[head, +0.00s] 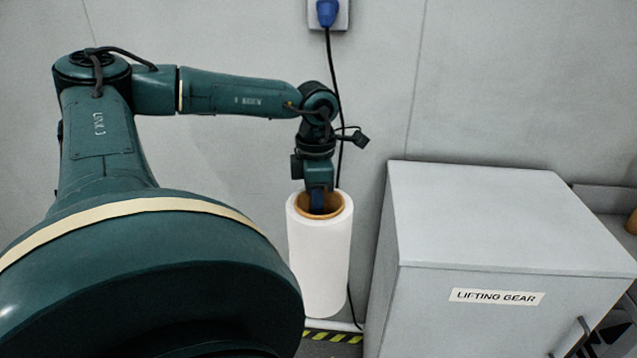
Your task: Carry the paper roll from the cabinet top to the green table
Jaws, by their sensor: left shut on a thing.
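The paper roll (320,262) is a white upright cylinder with a brown cardboard core, near the middle of the head view. My left gripper (318,205) points down into the top of the roll and is shut on it; the fingertips are partly hidden inside the core. The roll hangs beside the left side of the grey cabinet, clear of its top. The cabinet top (490,215) is bare. The green table cannot be made out in this view. My right gripper is not in view.
The cabinet carries a "LIFTING GEAR" label (497,297) and a door handle (571,338). A blue plug (327,12) with a hanging black cable is on the grey wall behind the roll. Yellow-black floor tape (333,337) shows below.

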